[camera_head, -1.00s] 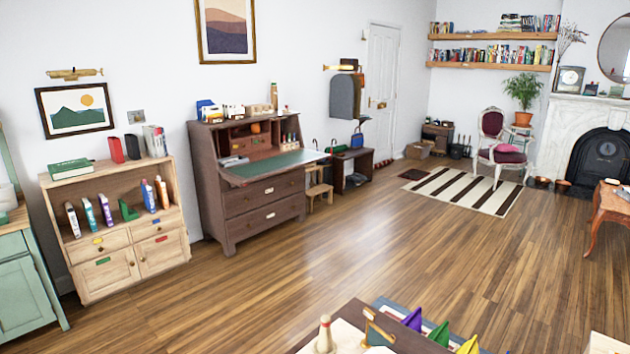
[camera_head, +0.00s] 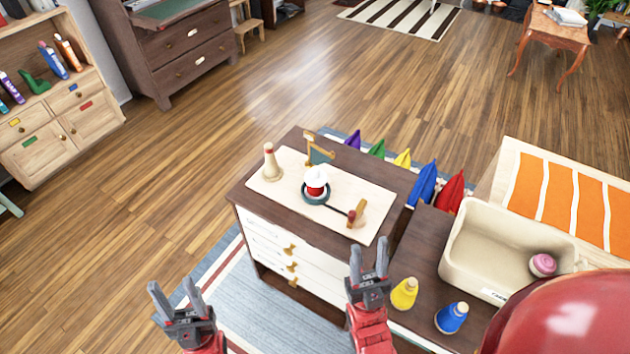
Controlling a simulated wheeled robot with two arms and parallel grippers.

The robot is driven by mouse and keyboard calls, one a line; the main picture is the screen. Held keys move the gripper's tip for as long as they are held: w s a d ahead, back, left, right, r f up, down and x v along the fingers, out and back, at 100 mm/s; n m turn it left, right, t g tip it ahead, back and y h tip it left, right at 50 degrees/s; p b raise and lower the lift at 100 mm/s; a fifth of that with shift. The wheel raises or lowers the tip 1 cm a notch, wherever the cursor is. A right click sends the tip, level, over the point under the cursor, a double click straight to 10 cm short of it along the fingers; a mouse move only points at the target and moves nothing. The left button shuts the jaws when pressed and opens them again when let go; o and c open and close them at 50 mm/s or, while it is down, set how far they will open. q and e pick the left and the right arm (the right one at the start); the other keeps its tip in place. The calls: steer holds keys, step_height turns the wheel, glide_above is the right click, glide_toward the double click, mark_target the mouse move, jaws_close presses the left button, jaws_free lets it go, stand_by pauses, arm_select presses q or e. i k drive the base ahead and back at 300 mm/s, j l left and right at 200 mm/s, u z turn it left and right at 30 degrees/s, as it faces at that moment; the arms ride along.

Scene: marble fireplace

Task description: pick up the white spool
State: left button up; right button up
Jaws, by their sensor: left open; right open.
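A cream cone-shaped piece with a reddish top (camera_head: 270,164) stands upright at the back left of the light board on the dark-topped drawer cabinet. A white-topped piece with a red lower part (camera_head: 316,180) sits in a dark round dish with a handle near the board's middle. I cannot tell for sure which is the white spool. My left gripper (camera_head: 172,284) is open and empty, left of the cabinet and low in view. My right gripper (camera_head: 368,250) is open and empty by the cabinet's front right, apart from both pieces.
Yellow (camera_head: 404,293) and blue (camera_head: 452,317) cones stand on the dark surface right of my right gripper. A cream bin (camera_head: 475,255) holds a pink roll (camera_head: 543,265). Several coloured pointed pieces line the cabinet's back right. Wood floor (camera_head: 200,120) is clear behind.

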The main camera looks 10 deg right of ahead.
mark_target(316, 178)
steer(key=i+j+z, duration=0.25)
steer(key=z, duration=0.15)
steer(key=i+j+z, duration=0.2)
steer(key=j+z, duration=0.25)
